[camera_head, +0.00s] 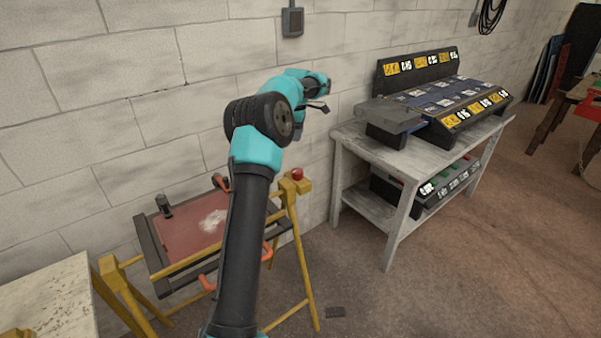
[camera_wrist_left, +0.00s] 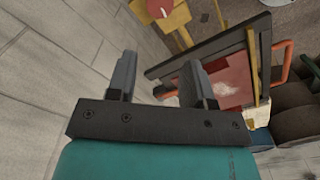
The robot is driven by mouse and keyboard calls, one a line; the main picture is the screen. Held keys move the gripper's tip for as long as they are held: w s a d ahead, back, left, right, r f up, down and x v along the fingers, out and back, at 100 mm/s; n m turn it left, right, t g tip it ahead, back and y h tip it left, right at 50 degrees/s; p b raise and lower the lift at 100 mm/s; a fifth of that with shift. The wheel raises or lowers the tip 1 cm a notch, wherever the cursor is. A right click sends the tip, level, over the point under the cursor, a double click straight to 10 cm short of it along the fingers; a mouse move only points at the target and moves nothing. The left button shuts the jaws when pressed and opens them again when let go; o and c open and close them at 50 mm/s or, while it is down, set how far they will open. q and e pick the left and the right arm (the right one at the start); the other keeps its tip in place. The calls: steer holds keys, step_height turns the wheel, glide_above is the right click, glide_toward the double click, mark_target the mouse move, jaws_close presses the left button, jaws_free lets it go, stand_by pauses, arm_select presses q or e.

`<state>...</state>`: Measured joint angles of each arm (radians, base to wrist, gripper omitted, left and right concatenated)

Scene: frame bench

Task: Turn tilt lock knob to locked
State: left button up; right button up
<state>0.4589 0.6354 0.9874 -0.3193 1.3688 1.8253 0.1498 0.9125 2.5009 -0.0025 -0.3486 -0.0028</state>
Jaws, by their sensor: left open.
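A round red knob (camera_head: 297,174) sits on top of a yellow post of the frame stand; I take it as the tilt lock knob. In the left wrist view a red knob (camera_wrist_left: 158,8) on a yellow part is cut by the top edge. Its lock setting cannot be read. The dark frame (camera_head: 150,245) holds a dull red panel (camera_head: 190,228) with a pale patch. My left gripper (camera_head: 322,106) is raised above and apart from the knob, near the wall. In the left wrist view its fingers (camera_wrist_left: 158,70) are spread and empty. My right gripper is not in view.
Orange clamp handles (camera_head: 208,284) stick out around the frame. A grey table (camera_head: 360,150) on the right bears a dark panelled rack (camera_head: 440,100). A pale bench top (camera_head: 50,305) is at lower left. The block wall (camera_head: 110,120) stands close behind. The floor at right is mostly clear.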

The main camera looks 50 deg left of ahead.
mark_target(297, 170)
arm_select(q)
steer(key=o, duration=0.3)
steer(key=shift+o, duration=0.8)
steer(key=shift+f, duration=0.5)
step_height(297, 170, down, 16)
steer(key=shift+f, duration=0.25)
steer(key=c, duration=0.9)
